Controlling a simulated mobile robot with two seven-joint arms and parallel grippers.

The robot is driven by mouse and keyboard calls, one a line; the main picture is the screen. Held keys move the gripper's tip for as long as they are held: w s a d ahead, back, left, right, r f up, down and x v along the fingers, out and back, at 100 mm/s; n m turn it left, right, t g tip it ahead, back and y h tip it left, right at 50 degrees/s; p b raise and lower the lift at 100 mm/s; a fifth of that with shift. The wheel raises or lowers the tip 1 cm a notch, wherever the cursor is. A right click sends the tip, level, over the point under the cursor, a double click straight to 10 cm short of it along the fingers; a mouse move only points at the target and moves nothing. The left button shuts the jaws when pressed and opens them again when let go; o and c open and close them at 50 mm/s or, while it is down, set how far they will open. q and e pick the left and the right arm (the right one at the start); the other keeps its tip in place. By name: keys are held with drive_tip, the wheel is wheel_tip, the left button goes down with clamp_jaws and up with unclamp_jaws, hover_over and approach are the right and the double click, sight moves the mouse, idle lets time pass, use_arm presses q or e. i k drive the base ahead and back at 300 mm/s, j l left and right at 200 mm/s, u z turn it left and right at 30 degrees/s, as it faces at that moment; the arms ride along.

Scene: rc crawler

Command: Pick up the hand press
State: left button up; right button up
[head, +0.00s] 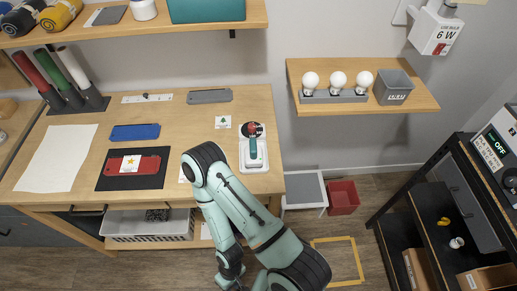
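A small device with a green handle and pale body (253,148), which looks like the hand press, rests on a white tray (245,166) at the right end of the wooden workbench. A dark round part with red shows at its far end. One of my arms, apparently the right, rises from the lower right and bends at an elbow in front of the bench, left of the tray. Its forearm runs down to the bottom edge, where its gripper is out of the picture. My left gripper is not in view.
The bench (180,112) also holds a white sheet (58,157), a red item on a dark mat (110,181), a blue block (135,132) and a grey block (209,96). A shelf with bulbs (427,104) is on the right wall. A red bin (343,197) stands on the floor.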

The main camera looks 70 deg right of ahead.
sight(253, 152)
drive_tip(key=z, duration=0.4)
drive_tip(key=l+z, duration=0.1)
drive_tip(key=z, duration=0.75)
drive_tip(key=l+z, duration=0.15)
drive_tip(key=z, duration=0.7)
drive_tip(key=k+l, duration=0.05)
